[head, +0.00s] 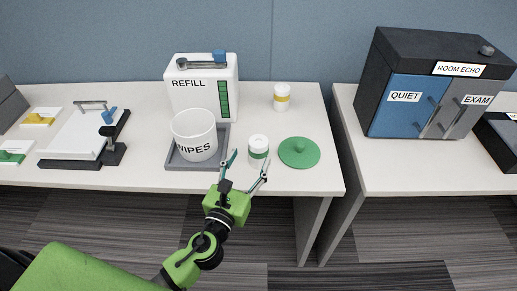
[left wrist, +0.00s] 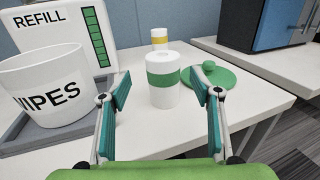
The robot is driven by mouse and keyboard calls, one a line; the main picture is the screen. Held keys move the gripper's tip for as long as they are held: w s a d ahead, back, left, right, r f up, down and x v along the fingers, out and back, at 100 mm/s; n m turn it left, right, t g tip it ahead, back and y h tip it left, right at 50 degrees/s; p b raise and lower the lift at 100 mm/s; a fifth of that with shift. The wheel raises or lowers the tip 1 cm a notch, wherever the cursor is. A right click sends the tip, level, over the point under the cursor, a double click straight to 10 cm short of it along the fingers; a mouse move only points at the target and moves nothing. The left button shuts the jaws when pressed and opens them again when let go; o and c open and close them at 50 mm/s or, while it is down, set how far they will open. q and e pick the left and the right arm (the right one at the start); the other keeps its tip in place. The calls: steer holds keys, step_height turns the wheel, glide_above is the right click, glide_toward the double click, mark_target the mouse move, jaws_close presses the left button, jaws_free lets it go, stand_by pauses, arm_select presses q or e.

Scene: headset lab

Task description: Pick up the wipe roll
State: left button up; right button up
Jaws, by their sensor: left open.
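The wipe roll is a white cylinder with a green band; I take it to be the wipe roll (head: 258,148), standing upright on the table near its front edge. It also shows in the left wrist view (left wrist: 162,82), centred ahead between the fingers. My left gripper (head: 245,168) is open, its fingers spread in front of the roll and apart from it. In the left wrist view, my left gripper (left wrist: 163,95) has nothing between its fingertips. A white tub marked WIPES (head: 195,136) stands open on a grey tray (head: 190,165) left of the roll. My right gripper is not in view.
A green round lid (head: 299,152) lies right of the roll. A yellow-banded roll (head: 281,97) stands behind. A white REFILL box (head: 203,90) stands behind the tub. A gap separates the second table (head: 420,160) with a cabinet (head: 430,85).

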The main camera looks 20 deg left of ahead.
mark_target(259, 144)
arm_select(q)
steer(key=shift+w+f, duration=0.1)
steer(key=shift+w, duration=0.85)
steer(key=shift+w+d+r+p, duration=0.2)
steer(key=shift+w+p, duration=0.1)
steer(key=shift+w, duration=0.25)
steer(key=w, duration=0.4)
steer(key=shift+d+f+p, duration=0.1)
steer(key=shift+d+p, duration=0.05)
steer(key=shift+p, duration=0.15)
steer(key=c, duration=1.3)
